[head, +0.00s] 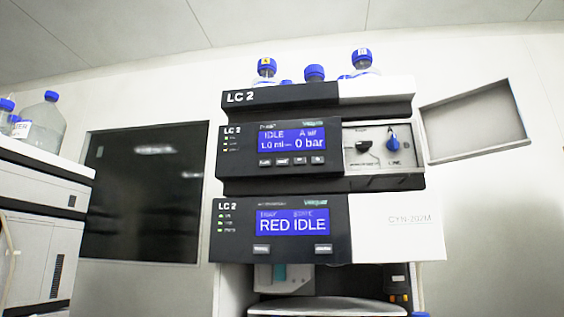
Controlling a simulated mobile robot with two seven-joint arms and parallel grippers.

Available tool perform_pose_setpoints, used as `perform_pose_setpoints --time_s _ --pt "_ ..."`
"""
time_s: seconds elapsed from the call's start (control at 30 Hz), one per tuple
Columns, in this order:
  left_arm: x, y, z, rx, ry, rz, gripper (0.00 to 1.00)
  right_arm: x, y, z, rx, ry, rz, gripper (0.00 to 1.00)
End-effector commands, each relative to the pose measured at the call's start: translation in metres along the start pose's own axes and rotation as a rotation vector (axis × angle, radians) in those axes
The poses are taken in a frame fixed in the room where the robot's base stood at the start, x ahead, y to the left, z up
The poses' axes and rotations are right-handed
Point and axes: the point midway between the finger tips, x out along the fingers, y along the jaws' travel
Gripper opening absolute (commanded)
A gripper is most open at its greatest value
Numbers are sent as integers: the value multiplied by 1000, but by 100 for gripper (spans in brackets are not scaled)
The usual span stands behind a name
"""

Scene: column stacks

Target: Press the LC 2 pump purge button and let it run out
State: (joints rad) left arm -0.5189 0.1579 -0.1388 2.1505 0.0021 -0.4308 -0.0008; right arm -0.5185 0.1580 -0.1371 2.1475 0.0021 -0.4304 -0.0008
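The LC 2 stack (322,188) stands in the middle of the head view. Its pump module (231,163) has a blue display (291,139) reading IDLE, about 1.0 ml and 0 bar. A row of several small buttons (291,161) sits just under that display; their labels are too small to read, so I cannot tell which is purge. Right of the display, a panel carries a black knob (364,146) and a blue knob (393,141). Neither of my grippers is in view, and nothing touches the buttons.
The lower LC 2 module (338,238) shows RED IDLE, with two buttons beneath. Blue-capped bottles (315,73) stand on top. Another instrument (40,190) with bottles stands at the left.

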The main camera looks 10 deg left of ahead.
Motion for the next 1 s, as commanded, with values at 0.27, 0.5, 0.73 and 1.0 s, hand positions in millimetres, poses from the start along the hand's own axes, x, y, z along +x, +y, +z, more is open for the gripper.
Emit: perform_pose_setpoints --time_s 0.27,0.5,0.73,1.0 --pt "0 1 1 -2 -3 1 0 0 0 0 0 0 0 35" --pt "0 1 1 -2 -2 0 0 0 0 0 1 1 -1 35" --pt "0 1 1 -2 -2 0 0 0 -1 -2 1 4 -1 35" --pt "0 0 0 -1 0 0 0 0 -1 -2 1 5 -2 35"
